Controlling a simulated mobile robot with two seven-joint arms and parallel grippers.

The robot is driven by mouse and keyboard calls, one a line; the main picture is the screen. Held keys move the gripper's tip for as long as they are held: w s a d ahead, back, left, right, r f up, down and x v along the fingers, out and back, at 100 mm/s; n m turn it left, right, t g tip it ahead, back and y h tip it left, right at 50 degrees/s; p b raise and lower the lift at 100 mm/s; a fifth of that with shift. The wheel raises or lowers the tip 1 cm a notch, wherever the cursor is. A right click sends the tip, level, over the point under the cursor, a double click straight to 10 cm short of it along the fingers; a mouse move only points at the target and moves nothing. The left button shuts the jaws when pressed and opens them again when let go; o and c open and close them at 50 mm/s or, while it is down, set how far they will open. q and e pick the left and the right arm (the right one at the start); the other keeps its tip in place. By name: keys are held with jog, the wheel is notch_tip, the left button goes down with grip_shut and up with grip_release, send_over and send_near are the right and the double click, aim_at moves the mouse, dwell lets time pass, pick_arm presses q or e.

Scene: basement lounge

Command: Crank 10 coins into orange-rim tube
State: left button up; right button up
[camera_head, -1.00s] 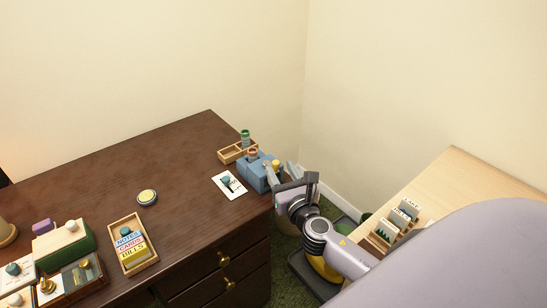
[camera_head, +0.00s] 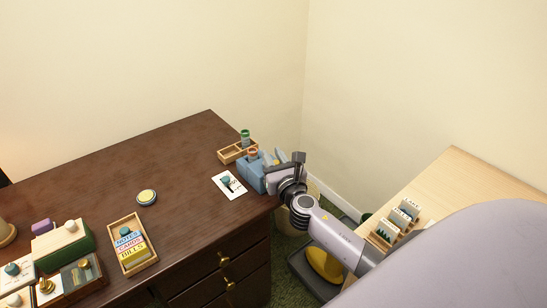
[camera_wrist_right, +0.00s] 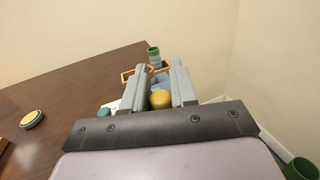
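The orange-rim tube (camera_head: 252,153) stands upright at the blue coin device (camera_head: 250,172) near the desk's right corner; its inside cannot be made out. My right gripper (camera_head: 276,158) is at the device's right side. In the right wrist view, its two fingers (camera_wrist_right: 160,80) lie either side of the yellow crank knob (camera_wrist_right: 160,99), which fills the gap between them. In the head view the fingers mostly hide the knob. A green-rim tube (camera_head: 245,135) stands in a wooden tray (camera_head: 228,156) behind the device. My left gripper is out of view.
A white card with a teal knob (camera_head: 228,184) lies left of the device. A wooden box of labelled cards (camera_head: 132,245), a round yellow-topped tin (camera_head: 147,197) and a green box (camera_head: 62,244) stand farther left. A light wood table (camera_head: 460,185) is at right.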

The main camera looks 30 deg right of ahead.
grip_shut()
